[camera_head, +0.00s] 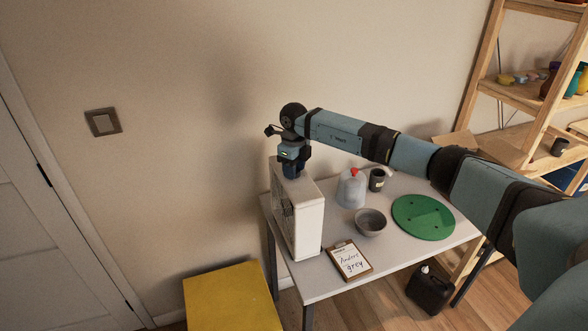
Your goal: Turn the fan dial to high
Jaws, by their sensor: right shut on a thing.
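The fan is a white box (308,215) standing upright at the left end of the table. Its dark grille (281,204) faces left. My right arm reaches in from the right, and my right gripper (291,171) points down onto the top of the fan. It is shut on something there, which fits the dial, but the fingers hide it. I cannot read the dial's setting. My left gripper is not in view.
On the white table (305,279) are a clear bottle with a red cap (351,190), a dark cup (376,180), a grey bowl (370,222), a green disc (424,217) and a clipboard (349,261). A yellow block (232,299) stands in front. Wooden shelves (520,97) stand right.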

